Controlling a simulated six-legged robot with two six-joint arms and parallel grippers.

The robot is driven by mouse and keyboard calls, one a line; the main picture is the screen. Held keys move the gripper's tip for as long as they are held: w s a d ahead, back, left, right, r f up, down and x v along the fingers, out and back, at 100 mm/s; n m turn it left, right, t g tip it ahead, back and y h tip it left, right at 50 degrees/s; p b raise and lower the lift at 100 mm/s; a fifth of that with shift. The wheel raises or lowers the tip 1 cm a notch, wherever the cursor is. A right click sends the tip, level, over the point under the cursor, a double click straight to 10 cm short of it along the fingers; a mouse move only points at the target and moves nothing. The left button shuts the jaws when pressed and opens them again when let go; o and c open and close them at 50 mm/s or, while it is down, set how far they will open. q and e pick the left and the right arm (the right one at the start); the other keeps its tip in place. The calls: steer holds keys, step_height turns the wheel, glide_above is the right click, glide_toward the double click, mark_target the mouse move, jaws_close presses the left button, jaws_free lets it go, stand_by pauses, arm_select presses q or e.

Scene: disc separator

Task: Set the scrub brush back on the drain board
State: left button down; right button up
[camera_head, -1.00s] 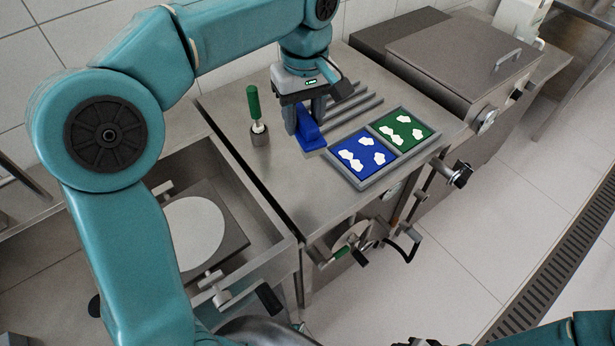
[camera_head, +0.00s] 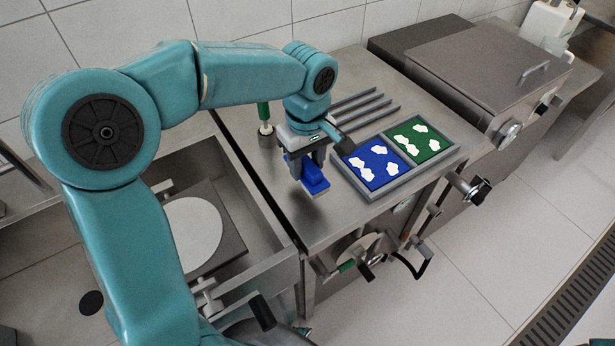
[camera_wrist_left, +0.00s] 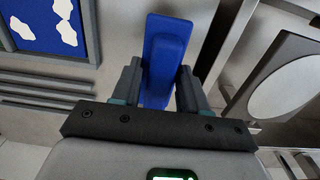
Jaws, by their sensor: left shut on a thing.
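My left gripper (camera_head: 304,168) is shut on the blue scrub brush (camera_head: 315,181) and points down over the steel counter. In the left wrist view the brush (camera_wrist_left: 166,50) sits between the two fingers (camera_wrist_left: 163,88). I cannot tell whether the brush touches the counter. The likely drain board, a set of parallel grey ribs (camera_head: 362,107), lies behind and to the right of the gripper, apart from the brush. The ribs also show at the left of the left wrist view (camera_wrist_left: 40,88). My right gripper is not in view.
A grey-framed tray with a blue panel (camera_head: 374,164) and a green panel (camera_head: 422,142), both with white patches, is right of the brush. A green-handled tool (camera_head: 263,112) stands behind the gripper. A basin with a white disc (camera_head: 190,234) is at left. The counter front (camera_head: 320,225) is clear.

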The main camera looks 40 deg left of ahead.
mark_target(306, 178)
arm_select(q)
steer(key=shift+s+a+f, duration=0.1)
steer(key=shift+f, duration=0.25)
steer(key=f, duration=0.4)
steer(key=shift+w+f, duration=0.1)
steer(key=shift+w, duration=0.1)
steer(key=shift+s, duration=0.15)
steer(key=shift+f+b, duration=0.2)
steer(key=shift+b, duration=0.2)
steer(key=c, duration=0.6)
jaws_free()
steer(key=shift+r, duration=0.1)
